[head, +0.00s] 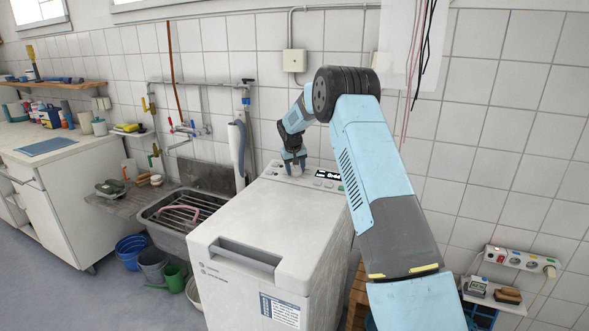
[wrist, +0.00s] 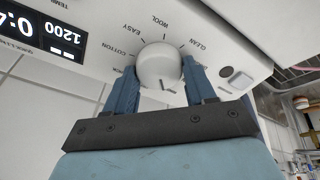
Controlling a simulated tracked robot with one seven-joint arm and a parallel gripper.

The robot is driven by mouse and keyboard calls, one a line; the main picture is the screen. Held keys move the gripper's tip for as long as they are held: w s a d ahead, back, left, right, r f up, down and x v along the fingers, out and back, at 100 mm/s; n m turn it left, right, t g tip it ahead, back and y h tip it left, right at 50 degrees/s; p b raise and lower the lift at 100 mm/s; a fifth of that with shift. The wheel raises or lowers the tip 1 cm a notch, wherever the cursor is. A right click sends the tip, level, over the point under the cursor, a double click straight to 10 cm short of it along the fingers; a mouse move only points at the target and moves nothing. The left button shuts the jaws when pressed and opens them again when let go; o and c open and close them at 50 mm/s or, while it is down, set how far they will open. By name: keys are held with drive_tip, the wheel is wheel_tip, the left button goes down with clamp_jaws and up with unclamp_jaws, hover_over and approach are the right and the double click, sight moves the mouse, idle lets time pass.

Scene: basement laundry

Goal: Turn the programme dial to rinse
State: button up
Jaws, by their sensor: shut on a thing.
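The washing machine (head: 250,215) is a white top-loader against the tiled wall, with its control panel at the back. The programme dial (wrist: 161,64) is a round white knob in the wrist view. Labels around it include COTTON, EASY, WOOL and CLEAN; others are partly hidden by my fingers. My gripper (wrist: 161,78) is shut on the dial, one blue finger on each side. In the head view my gripper (head: 294,160) points down at the panel and largely hides the dial. I cannot tell which label the dial points to.
A metal sink (head: 180,212) stands left of the machine. A shelf with sockets (head: 515,262) is on the right. Buckets (head: 152,262) stand on the floor.

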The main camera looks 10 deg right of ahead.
drive_tip(key=o, duration=1)
drive_tip(key=v, duration=1.3)
drive_tip(key=shift+a+r, duration=0.15)
drive_tip(key=shift+r, duration=0.1)
drive_tip(key=shift+s, duration=0.15)
